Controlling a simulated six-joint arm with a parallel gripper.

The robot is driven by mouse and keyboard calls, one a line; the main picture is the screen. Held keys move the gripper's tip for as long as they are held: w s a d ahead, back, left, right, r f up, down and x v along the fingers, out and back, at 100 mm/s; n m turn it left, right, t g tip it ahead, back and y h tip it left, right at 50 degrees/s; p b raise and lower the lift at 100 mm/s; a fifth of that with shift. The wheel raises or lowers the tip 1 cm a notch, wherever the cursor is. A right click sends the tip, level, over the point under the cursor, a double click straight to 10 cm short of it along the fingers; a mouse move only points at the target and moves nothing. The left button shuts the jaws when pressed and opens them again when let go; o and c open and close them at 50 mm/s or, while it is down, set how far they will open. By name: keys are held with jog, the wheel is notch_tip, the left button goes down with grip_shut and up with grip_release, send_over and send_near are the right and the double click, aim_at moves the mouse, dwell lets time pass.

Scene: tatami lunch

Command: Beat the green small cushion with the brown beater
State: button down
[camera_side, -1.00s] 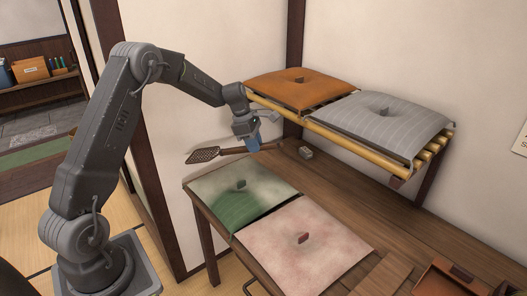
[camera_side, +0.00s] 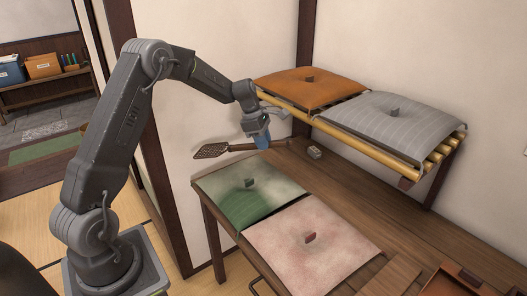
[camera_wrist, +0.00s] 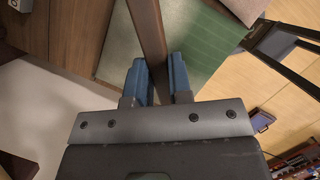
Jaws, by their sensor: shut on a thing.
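My gripper (camera_side: 262,142) is shut on the handle of the brown beater (camera_side: 211,150). The beater's flat mesh head points left, held above the far edge of the green small cushion and apart from it. In the wrist view the brown handle (camera_wrist: 149,40) runs between the two blue fingers. The green small cushion (camera_side: 236,205) lies flat at the table's left end, with pale dusty patches and a dark tuft in its middle. Its green stripes also show in the wrist view (camera_wrist: 195,45), beyond the handle.
A dusty pink cushion (camera_side: 290,262) lies beside the green one. A bamboo rack (camera_side: 362,150) on the wall holds an orange cushion (camera_side: 305,93) and a grey striped cushion (camera_side: 400,118). A small pale block (camera_side: 314,153) sits at the table's back. A brown tray (camera_side: 452,283) is at front right.

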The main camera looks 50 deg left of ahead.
notch_tip(320, 180, down, 10)
jog(key=shift+d+f, duration=0.1)
notch_tip(320, 180, up, 10)
jog(key=shift+r, duration=0.1)
jog(key=w+d+m+g+h, duration=0.1)
jog(key=d+m, duration=0.8)
jog(key=d, duration=1.1)
jog(key=w+g, duration=0.1)
jog(key=w, duration=0.1)
jog(key=shift+w+f+m+g, duration=0.2)
jog(key=shift+w+m+g, duration=0.1)
jog(key=shift+w+g, duration=0.1)
